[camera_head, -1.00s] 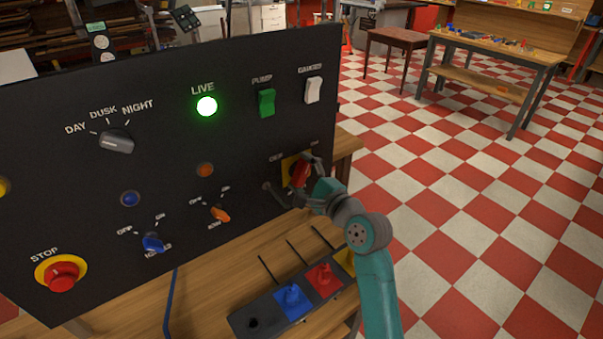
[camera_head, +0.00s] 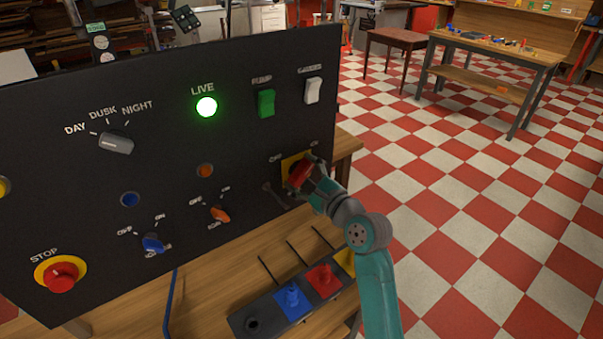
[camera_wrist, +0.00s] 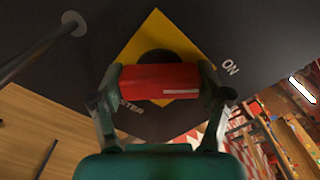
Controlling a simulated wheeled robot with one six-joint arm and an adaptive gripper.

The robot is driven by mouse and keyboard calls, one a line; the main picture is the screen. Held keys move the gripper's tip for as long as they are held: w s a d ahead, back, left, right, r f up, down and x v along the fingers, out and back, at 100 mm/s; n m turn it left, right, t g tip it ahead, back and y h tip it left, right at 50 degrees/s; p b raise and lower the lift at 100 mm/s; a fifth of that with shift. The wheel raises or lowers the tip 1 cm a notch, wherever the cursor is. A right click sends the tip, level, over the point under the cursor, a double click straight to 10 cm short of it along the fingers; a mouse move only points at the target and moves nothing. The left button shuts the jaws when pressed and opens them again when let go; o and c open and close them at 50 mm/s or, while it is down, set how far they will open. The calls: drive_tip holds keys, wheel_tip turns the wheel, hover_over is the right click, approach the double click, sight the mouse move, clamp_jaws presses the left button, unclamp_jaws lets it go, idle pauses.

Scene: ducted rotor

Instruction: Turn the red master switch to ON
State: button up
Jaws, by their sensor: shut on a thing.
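The red master switch (camera_head: 299,173) sits on a yellow plate (camera_head: 287,161) at the lower right of the black panel, with OFF to its left and ON to its right. My gripper (camera_head: 306,178) is shut on the red handle. In the wrist view the red handle (camera_wrist: 160,81) lies crosswise between both fingers, with a pale line near its right end. That line lies toward the ON label (camera_wrist: 230,68). The yellow plate (camera_wrist: 150,33) appears as a diamond behind it. The lower lettering is partly covered by a finger.
A grey bar (camera_wrist: 40,50) sticks out from the panel beside the switch. A green LIVE lamp (camera_head: 206,106) is lit. Below stands a dark box (camera_head: 262,316) with blue and red controls on the wooden bench. Open checkered floor lies to the right.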

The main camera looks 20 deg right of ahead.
drive_tip(key=o, duration=1.1)
drive_tip(key=v, duration=1.2)
